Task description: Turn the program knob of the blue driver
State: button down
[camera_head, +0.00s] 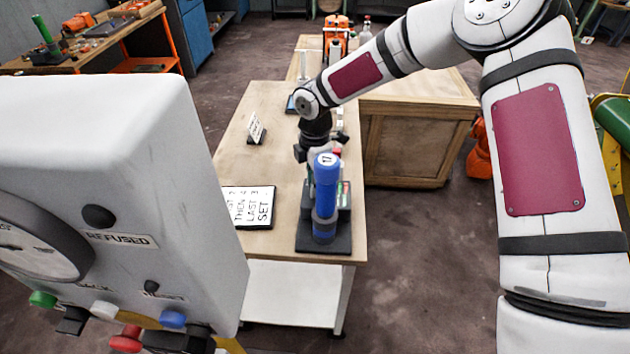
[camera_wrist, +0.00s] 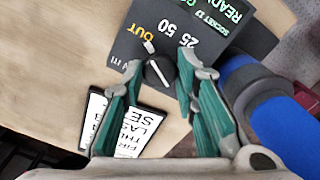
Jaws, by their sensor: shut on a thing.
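The blue driver (camera_head: 326,185) stands upright on a dark base near the front edge of the wooden table, with a "17" on its top. Its blue body also shows at the right in the wrist view (camera_wrist: 285,128). Beside it is a dark panel (camera_wrist: 205,45) with "25 50", "OUT" and a green "READY" display reading "SOCKET 17". The black program knob (camera_wrist: 158,72) with a white pointer line sits on this panel. My gripper (camera_wrist: 160,69) is shut on the knob, one finger at each side. In the head view the driver hides the knob and fingertips.
A card reading "LAST", "SET" (camera_head: 248,207) lies left of the driver. A smaller card (camera_head: 256,129) stands farther back. A large grey box with a gauge and "REFUSED" label (camera_head: 130,150) fills the left foreground. A wooden crate (camera_head: 415,130) stands right of the table.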

jog(key=shift+m, duration=0.3)
jog(key=m+b, duration=0.1)
jog(key=m, duration=0.2)
jog(key=shift+m+b, duration=0.65)
jog(key=shift+m, duration=1.35)
jog(key=c, duration=1.3)
grip_release()
jog(key=shift+r, duration=0.15)
